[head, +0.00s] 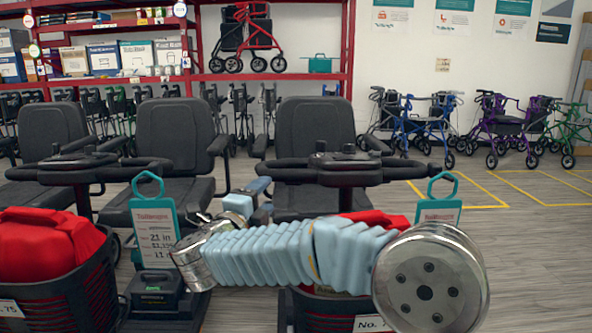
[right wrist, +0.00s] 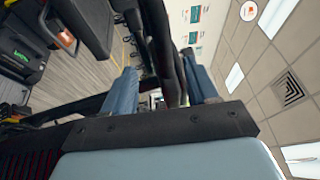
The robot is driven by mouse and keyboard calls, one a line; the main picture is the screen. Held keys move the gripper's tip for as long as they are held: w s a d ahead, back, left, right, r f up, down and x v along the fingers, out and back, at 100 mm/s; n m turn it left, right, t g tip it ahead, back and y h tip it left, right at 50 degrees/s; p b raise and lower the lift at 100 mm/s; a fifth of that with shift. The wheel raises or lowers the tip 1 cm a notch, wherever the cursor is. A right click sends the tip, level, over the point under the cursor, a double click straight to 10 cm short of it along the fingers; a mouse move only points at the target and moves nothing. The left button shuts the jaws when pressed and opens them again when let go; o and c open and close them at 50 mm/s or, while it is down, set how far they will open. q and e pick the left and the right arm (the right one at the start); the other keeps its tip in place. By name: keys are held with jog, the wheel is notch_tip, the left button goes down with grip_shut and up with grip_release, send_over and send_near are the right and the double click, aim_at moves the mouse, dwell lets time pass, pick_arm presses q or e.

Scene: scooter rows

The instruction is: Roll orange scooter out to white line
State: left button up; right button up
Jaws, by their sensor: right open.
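No scooter body that is clearly orange shows. Black-seated scooters stand in a row; the right one has a black handlebar (head: 343,168), a black seat (head: 315,132) and a red load (head: 380,219) in front, partly hidden by my arm. My right gripper (head: 263,186) is at the left end of this handlebar in the head view. In the right wrist view its two blue-grey fingers (right wrist: 162,90) are apart, with a dark bar (right wrist: 168,50) showing between them; I cannot tell whether they touch it. My left gripper is out of view. No white line shows.
Another scooter handlebar (head: 85,168) and a basket with a red load (head: 50,245) stand at the left. Hanging price tags (head: 155,232) are close to my right arm. Yellow floor lines (head: 460,190) and open floor lie at the right, before several walkers (head: 500,130).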

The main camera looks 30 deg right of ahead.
aim_at(290, 173)
jog(key=x, duration=0.4)
jog(key=p+x, duration=0.1)
jog(key=x, duration=0.4)
jog(key=p+x, duration=0.1)
jog(key=x, duration=0.3)
jog(key=shift+d+r, duration=0.3)
jog(key=shift+d, duration=0.1)
grip_shut()
